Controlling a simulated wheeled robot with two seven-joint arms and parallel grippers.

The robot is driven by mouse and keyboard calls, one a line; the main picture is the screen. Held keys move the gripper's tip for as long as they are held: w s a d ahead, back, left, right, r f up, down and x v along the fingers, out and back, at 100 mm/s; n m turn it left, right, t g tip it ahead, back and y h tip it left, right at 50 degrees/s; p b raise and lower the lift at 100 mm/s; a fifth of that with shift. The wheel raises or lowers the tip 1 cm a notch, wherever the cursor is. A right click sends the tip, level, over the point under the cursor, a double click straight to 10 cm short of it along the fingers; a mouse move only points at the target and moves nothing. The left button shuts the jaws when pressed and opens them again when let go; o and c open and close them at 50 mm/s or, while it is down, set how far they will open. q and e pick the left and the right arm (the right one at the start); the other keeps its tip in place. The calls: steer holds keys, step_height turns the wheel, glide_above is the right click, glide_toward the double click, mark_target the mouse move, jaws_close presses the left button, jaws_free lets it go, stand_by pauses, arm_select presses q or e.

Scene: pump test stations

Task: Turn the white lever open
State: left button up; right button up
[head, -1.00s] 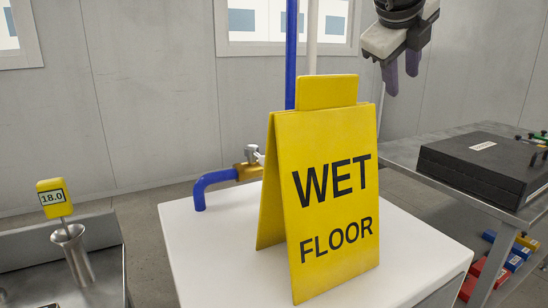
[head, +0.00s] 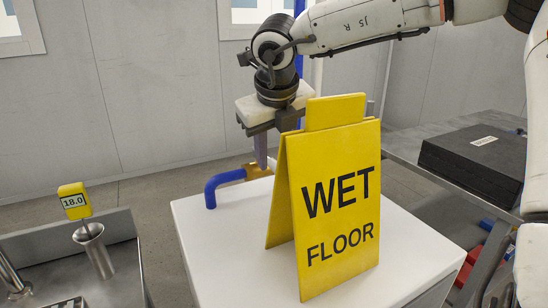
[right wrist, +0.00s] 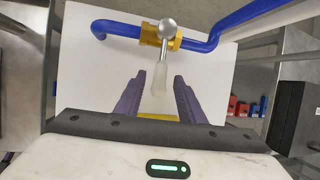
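The white lever (right wrist: 160,78) sits on a brass valve (right wrist: 158,36) in the blue pipe (right wrist: 115,28). In the right wrist view its handle points toward my right gripper (right wrist: 156,92), its end lying between the fingertips with a gap on each side. The gripper is open. In the head view my right gripper (head: 261,152) points down behind the yellow sign, over the brass valve (head: 258,171) and blue pipe (head: 222,183). There the lever is mostly hidden by the gripper and sign. My left gripper is not in view.
A yellow wet floor sign (head: 335,205) stands on the white table (head: 225,250), close in front of the right gripper. A black case (head: 478,155) lies on the right bench. A yellow gauge (head: 74,200) stands in a metal holder at left.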

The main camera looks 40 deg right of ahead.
steer(key=shift+x, duration=0.9)
jaws_close()
steer(key=shift+d, duration=0.15)
